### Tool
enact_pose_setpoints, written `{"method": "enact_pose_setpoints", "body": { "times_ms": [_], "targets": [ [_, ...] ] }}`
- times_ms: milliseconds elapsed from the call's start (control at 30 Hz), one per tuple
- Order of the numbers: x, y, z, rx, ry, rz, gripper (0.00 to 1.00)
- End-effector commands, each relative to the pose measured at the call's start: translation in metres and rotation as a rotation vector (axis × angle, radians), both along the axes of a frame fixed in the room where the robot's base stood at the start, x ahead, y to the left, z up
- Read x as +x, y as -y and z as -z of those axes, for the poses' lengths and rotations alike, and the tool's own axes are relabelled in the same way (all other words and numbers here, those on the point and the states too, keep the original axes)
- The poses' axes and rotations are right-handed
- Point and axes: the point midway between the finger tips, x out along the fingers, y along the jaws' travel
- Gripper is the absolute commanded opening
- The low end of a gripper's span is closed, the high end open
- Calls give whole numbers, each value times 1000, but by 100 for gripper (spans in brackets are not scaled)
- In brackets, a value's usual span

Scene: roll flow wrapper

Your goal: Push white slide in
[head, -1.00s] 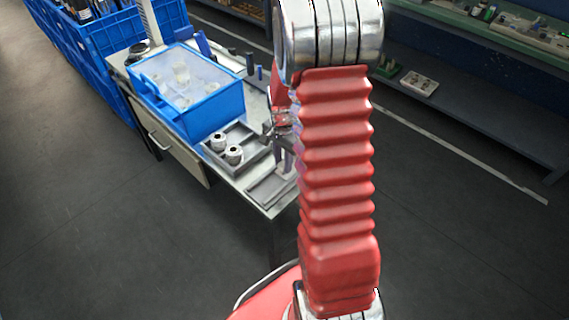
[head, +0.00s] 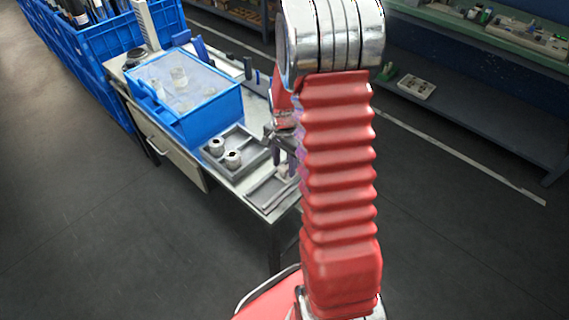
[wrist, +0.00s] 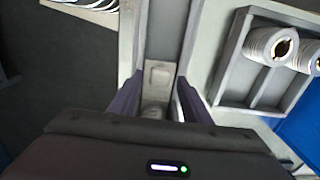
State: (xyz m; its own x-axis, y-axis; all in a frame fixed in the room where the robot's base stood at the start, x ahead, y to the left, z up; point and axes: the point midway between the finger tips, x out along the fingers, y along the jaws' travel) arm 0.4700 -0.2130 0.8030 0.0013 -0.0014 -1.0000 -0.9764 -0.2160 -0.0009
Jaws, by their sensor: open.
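The white slide (wrist: 158,73) is a small pale block lying in a grey channel (wrist: 160,25) in the wrist view. In the head view, a small pale part of it (head: 284,170) shows by the fingers over the grey channel fixture (head: 262,196) at the table's near corner. My gripper (wrist: 158,100) is open, its two dark purple fingers on either side of the channel around the slide's near end. Whether they touch the slide I cannot tell. The gripper also shows in the head view (head: 284,155), partly behind my red arm.
A grey tray (head: 246,166) with two white rolls (head: 224,153) sits beside the channel. A blue box with a clear lid (head: 205,112) stands behind it on the table. Blue crates (head: 100,50) are at the back left. The floor in front is clear.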

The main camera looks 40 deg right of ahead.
Motion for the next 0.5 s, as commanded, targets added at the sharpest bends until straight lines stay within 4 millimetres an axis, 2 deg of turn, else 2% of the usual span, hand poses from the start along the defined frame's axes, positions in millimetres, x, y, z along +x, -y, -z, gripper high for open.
{"method": "enact_pose_setpoints", "body": {
  "times_ms": [267,500],
  "targets": [
    [1,-1,-16,0,1,-1,44],
    [1,0,-55,-2,5,-1,44]
  ]
}}
